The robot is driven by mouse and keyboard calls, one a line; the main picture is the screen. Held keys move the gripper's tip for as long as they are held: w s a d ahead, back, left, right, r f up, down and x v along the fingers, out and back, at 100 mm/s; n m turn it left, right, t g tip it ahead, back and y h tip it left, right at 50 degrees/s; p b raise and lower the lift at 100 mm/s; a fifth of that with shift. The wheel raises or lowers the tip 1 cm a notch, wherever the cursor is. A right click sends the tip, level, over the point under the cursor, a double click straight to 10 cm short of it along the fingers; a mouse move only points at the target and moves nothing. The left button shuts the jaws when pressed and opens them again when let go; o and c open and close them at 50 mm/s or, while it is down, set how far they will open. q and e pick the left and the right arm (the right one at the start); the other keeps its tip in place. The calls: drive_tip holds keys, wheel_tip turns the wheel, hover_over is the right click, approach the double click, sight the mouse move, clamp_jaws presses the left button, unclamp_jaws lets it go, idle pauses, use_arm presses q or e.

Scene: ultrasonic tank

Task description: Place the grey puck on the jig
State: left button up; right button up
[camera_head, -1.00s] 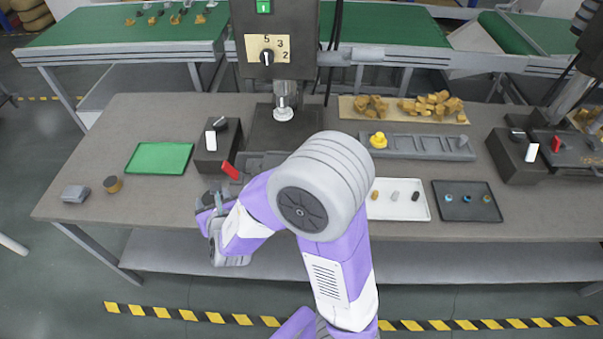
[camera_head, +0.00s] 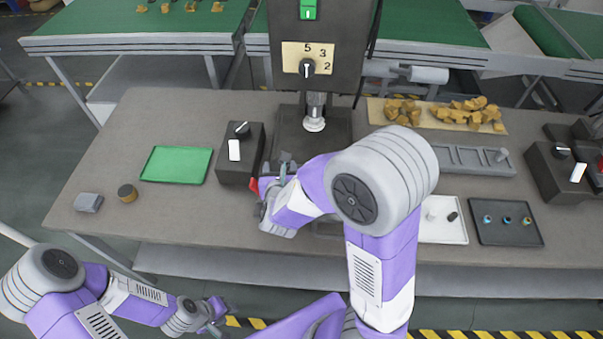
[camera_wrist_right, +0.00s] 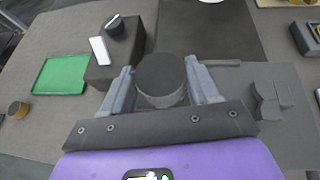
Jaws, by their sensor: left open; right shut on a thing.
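In the right wrist view the grey puck (camera_wrist_right: 160,78), a short cylinder with a dark top, stands between the two jaws of my right gripper (camera_wrist_right: 165,88), which is shut on it. The right wrist view also shows a flat grey plate with raised angled blocks, which looks like the jig (camera_wrist_right: 283,80), to the right of the puck and apart from it. In the head view my right gripper (camera_head: 272,182) is over the table in front of the press; my arm hides most of the jig there. My left gripper (camera_head: 214,312) is open and empty, low in front of the table.
A dark control box (camera_head: 240,155) with a white switch stands left of the press (camera_head: 315,124). A black tray (camera_head: 505,235) is on the right.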

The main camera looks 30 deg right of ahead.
drive_tip(key=d+m+g+h+p, duration=0.1)
drive_tip(key=d+r+m+h+p, duration=0.1)
drive_tip(key=m+h, duration=0.1)
drive_tip(key=shift+w+d+r+g, duration=0.15)
drive_tip(key=shift+d+r+g, duration=0.05)
drive_tip(key=shift+d+g, duration=0.2)
drive_tip(key=s+d+r+m+g+h+p, duration=0.2)
drive_tip(key=s+d+m+g+h+p, duration=0.1)
drive_tip(key=s+m+g, duration=0.15)
drive_tip(key=shift+m+h, duration=0.3)
drive_tip(key=shift+m, duration=0.05)
drive_tip(key=f, duration=0.2)
drive_tip(key=f+b, duration=0.1)
drive_tip(key=f, duration=0.2)
drive_tip(key=shift+w+d+f, duration=0.15)
drive_tip(key=shift+w+f, duration=0.05)
drive_tip(key=shift+f, duration=0.15)
wheel_tip(320, 180, down, 4)
drive_tip(key=shift+r+b, duration=0.1)
drive_tip(key=shift+b, duration=0.55)
drive_tip(key=shift+f, duration=0.3)
